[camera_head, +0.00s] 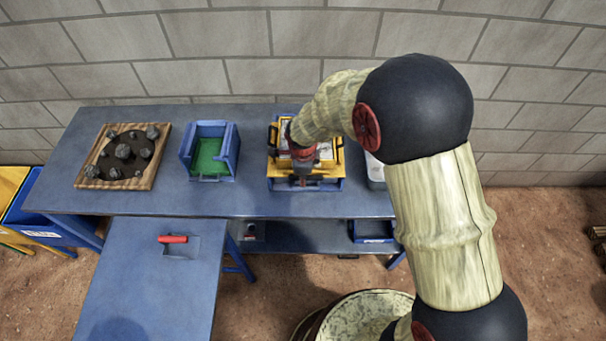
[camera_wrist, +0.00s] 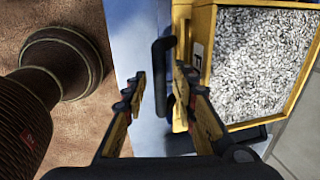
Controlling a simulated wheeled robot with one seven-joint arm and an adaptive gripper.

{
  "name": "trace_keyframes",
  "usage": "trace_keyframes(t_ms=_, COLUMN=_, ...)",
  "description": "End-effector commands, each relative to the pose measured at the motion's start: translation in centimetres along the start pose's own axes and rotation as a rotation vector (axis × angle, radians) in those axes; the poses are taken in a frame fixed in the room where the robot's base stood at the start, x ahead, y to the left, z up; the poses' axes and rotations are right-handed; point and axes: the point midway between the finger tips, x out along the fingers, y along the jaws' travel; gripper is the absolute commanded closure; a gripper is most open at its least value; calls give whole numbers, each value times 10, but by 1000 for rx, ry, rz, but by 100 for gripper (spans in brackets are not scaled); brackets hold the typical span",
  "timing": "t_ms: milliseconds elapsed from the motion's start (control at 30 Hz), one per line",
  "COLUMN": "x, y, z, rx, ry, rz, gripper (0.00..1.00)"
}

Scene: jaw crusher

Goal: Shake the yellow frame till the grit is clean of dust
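The yellow frame (camera_head: 339,163) sits on the blue table against the wall, over a blue tray-like base. In the wrist view the yellow frame (camera_wrist: 203,32) fills the right side and holds pale grey grit (camera_wrist: 262,60) spread across it. A black handle (camera_wrist: 165,75) stands out from the frame's near side. My gripper (camera_wrist: 160,88) is open, with its fingers on both sides of the handle. The handle is closer to the right finger, and a gap shows on the left. In the head view my gripper (camera_head: 302,168) is over the frame and partly hides it.
Left of the frame on the blue table (camera_head: 255,198) stand a blue bin with a green floor (camera_head: 207,155) and a wooden tray (camera_head: 90,183) of dark rocks. A red-handled scoop (camera_head: 178,240) lies on the lower front table. A pale container (camera_head: 375,172) is right of the frame, partly hidden.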

Motion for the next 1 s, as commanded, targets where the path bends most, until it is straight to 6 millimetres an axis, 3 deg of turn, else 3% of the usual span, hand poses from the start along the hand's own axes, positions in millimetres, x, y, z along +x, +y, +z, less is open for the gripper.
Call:
trace_keyframes(t_ms=433, x=-10, y=-1, z=0, rx=0, ry=-1, rz=-2, gripper=68)
trace_keyframes(t_ms=800, x=-80, y=-1, z=1, rx=0, ry=-2, rz=-3, gripper=68)
trace_keyframes(t_ms=1000, x=-108, y=0, z=0, rx=-1, ry=0, rz=-1, gripper=68)
